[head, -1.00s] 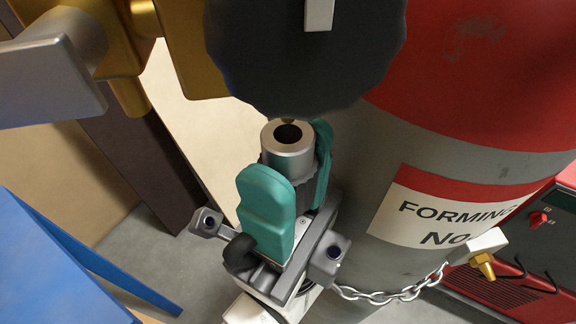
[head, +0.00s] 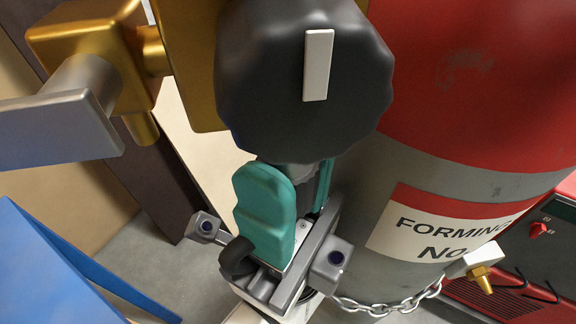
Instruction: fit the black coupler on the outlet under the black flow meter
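A large black faceted knob with a white bar (head: 303,85) fills the top middle of the head view, on brass fittings. It appears to belong to the black flow meter; the outlet under it is hidden. My gripper (head: 292,182) has teal fingers and stands upright just below the knob in the picture. It is shut on the black coupler (head: 304,188), of which only a dark grey strip shows between the fingers. The coupler's silver top is hidden behind the knob. I cannot tell whether the coupler touches the outlet.
A red and grey gas cylinder (head: 460,110) with a "FORMING" label stands close on the right, with a chain (head: 395,303) across it. A brass valve with a grey lever (head: 60,130) is at upper left. A blue panel (head: 50,265) is at lower left.

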